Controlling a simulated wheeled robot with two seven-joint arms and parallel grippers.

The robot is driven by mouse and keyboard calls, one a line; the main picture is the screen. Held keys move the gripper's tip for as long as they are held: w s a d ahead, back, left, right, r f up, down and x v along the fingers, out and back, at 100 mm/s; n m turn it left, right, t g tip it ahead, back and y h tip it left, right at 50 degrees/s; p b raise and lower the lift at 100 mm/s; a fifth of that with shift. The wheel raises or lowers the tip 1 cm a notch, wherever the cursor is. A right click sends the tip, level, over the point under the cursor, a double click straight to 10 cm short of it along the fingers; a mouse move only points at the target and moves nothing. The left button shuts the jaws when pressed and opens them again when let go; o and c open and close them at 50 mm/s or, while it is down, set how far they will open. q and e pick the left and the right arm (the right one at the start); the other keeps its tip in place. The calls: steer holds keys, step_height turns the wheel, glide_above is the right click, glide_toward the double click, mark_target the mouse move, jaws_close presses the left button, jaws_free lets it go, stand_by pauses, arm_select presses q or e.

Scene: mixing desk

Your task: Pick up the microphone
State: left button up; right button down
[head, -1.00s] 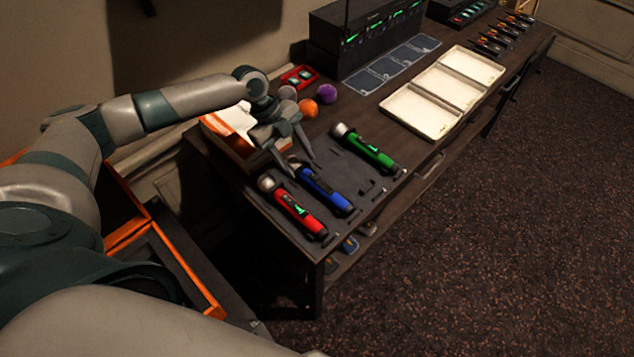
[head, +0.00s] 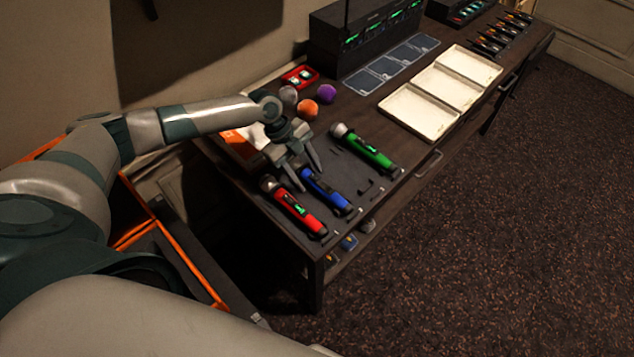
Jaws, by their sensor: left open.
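Three microphones lie on a dark mat at the near end of the desk. The red microphone (head: 294,207) is nearest, the blue microphone (head: 326,190) is in the middle, and the green microphone (head: 364,148) is farthest. My left gripper (head: 310,179) is open and empty, pointing down at the head end of the blue microphone. Its fingers hide the blue microphone's head. I cannot tell whether the fingers touch it. My right gripper is out of view.
Grey, orange (head: 308,110) and purple (head: 326,94) foam balls and a red box (head: 299,77) lie behind the gripper. A white three-part tray (head: 408,112) is farther right. A black rack unit (head: 365,38) stands at the back. An open orange-edged case (head: 185,262) is at lower left.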

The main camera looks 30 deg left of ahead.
mark_target(309, 173)
arm_select(q)
steer(key=shift+c, duration=0.7)
jaws_close()
steer(key=shift+r, duration=0.2)
steer(key=shift+w+r+b, duration=0.1)
steer(key=shift+r+b, duration=0.5)
steer(key=shift+r, duration=0.05)
step_height(309, 173, up, 2)
steer(key=shift+d+r+b, duration=0.1)
steer(key=shift+r+b, duration=0.15)
steer(key=shift+b, duration=0.45)
steer(key=w+d+r+b, duration=0.4)
steer(key=w+d+r, duration=0.3)
steer(key=d, duration=0.2)
steer(key=shift+w, duration=0.15)
steer(key=shift+f, duration=0.1)
